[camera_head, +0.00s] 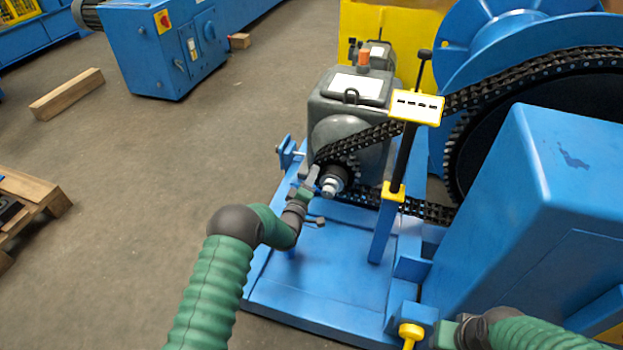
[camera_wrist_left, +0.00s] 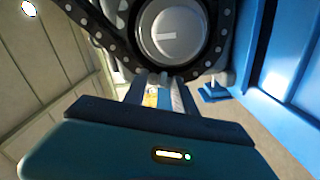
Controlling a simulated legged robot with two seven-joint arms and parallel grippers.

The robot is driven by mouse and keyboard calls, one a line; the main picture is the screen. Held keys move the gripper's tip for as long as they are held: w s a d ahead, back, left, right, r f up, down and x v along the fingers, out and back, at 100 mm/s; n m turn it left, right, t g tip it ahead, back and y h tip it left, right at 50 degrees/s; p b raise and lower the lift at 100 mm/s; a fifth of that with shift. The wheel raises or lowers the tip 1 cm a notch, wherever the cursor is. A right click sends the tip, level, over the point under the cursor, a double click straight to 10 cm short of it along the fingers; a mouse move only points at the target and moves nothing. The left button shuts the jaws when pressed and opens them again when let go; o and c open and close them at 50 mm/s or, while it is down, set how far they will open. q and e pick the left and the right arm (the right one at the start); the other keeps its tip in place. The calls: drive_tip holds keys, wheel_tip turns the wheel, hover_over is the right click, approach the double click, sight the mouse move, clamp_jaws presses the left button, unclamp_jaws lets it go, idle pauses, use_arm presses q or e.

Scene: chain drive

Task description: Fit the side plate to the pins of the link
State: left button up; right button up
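The dark roller chain (camera_head: 365,142) runs from the small sprocket (camera_head: 338,168) on the grey gearbox up to the large wheel; a second strand runs below. My left gripper (camera_head: 312,182) is at the small sprocket's left side, close to the chain. In the left wrist view, the chain (camera_wrist_left: 112,42) curves around the round shaft end (camera_wrist_left: 172,30), and my left fingers (camera_wrist_left: 160,92) reach up just below it. Whether they hold anything is unclear. I cannot make out the side plate or the link's pins. My right gripper (camera_head: 446,334) is beside a yellow knob (camera_head: 411,334) at the bottom; its fingers are unclear.
A black upright post with a yellow plate (camera_head: 416,106) stands right of the gearbox (camera_head: 345,95), close to the chain. A tall blue housing (camera_head: 545,190) fills the right side. The blue base (camera_head: 310,272) is clear at its front left. Open floor lies to the left.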

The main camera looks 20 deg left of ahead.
use_arm(q)
drive_tip(key=s+p, duration=0.8)
drive_tip(key=s, duration=0.9)
drive_tip(key=shift+a, duration=0.35)
drive_tip(key=shift+w, duration=0.1)
